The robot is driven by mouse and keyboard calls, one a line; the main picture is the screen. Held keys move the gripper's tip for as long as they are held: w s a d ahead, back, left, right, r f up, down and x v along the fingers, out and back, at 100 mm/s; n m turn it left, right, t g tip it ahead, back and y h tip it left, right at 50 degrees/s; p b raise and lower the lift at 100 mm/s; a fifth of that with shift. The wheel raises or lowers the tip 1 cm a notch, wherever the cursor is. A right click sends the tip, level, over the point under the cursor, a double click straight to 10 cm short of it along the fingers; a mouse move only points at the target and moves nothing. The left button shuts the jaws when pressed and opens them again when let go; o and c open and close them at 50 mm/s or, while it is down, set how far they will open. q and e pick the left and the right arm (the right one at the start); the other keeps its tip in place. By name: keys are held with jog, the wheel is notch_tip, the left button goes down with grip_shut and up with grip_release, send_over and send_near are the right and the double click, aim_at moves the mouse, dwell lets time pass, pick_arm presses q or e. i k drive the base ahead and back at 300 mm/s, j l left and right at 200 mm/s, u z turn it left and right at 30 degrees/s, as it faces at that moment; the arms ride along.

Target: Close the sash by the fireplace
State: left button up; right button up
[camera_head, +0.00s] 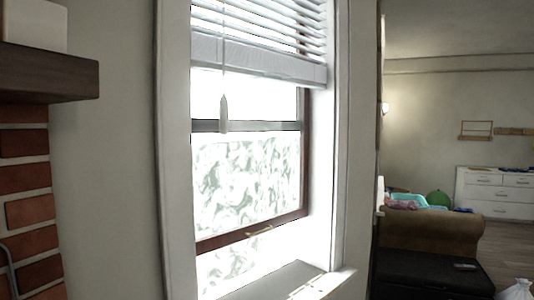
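The sash window (249,180) stands in a white frame to the right of the brick fireplace (28,200). Its lower sash has a dark reddish-brown bottom rail (225,239) and a small pale handle (260,231) on it. The rail is raised above the white sill (280,281), with a bright gap below it. A dark horizontal rail (245,126) crosses the window higher up. Neither of my grippers is in view.
White blinds (262,45) with a hanging cord pull (224,113) cover the window's top. A dark mantel (45,75) juts out at left. Beyond the wall at right are a brown sofa (440,232), a dark ottoman (425,275) and a white dresser (495,195).

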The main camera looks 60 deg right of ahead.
aim_at(211, 243)
jog(key=z, duration=1.75)
jog(key=i+l, duration=0.15)
jog(key=l, duration=0.2)
jog(key=i+l+u, duration=0.15)
jog(key=l, duration=0.2)
jog(key=i+l, duration=0.15)
jog(key=l, duration=0.2)
jog(key=i+l+u, duration=0.1)
jog(key=l, duration=0.25)
jog(key=i+l+u, duration=0.1)
jog(key=l, duration=0.25)
jog(key=i+l, duration=0.2)
jog(key=l, duration=0.2)
